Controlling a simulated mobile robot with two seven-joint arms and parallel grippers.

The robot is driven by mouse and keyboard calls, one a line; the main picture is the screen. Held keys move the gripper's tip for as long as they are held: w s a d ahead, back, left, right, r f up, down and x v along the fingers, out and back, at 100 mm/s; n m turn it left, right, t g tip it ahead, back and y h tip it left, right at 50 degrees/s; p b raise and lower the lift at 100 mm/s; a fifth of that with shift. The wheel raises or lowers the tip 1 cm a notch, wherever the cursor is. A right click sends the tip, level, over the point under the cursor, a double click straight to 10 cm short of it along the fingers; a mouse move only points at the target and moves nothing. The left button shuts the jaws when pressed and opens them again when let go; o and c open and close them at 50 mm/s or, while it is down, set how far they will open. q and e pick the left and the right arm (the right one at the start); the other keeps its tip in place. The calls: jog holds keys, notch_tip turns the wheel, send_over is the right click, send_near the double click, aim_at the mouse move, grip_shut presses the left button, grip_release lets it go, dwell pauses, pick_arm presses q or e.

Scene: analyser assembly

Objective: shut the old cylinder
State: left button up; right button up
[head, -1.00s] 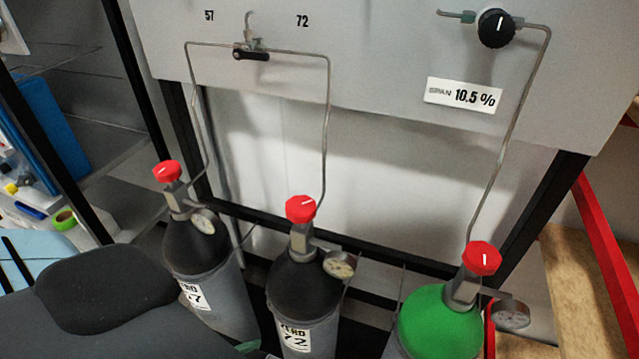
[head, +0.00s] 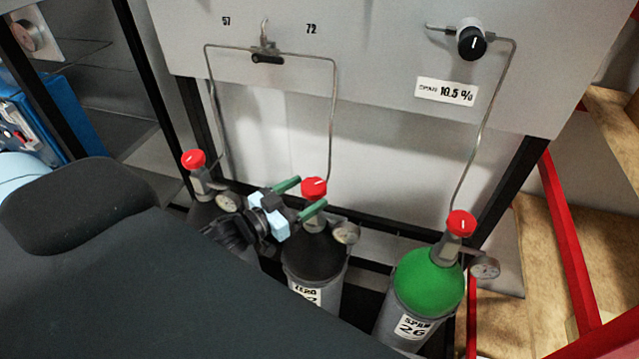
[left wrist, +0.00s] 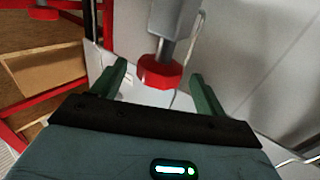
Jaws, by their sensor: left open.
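Two dark-shouldered cylinders stand side by side, each with a red valve knob. The left one's knob (head: 193,160) is clear, but its body is largely behind my left arm. The middle cylinder (head: 314,262) bears a ZERO label, partly cut off from sight. My left gripper (head: 312,191) is open, its green fingers on either side of the middle knob (head: 317,188). In the left wrist view that red knob (left wrist: 160,73) sits between the spread fingers; contact is not evident. A changeover lever (head: 267,59) is below the marks 57 and 72. My right gripper is not in view.
A green cylinder (head: 428,281) labelled SPAN 26 stands at the right with its own red knob (head: 461,223) and gauge. Thin pipes rise to the grey panel (head: 380,60), which carries a black knob (head: 471,42). Red rails and wooden boards are at the right.

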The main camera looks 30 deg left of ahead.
aim_at(321, 184)
pick_arm(q)
jog(key=shift+x, duration=2.7)
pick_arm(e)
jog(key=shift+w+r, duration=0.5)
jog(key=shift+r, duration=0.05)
pick_arm(q)
jog(key=shift+c, duration=0.3)
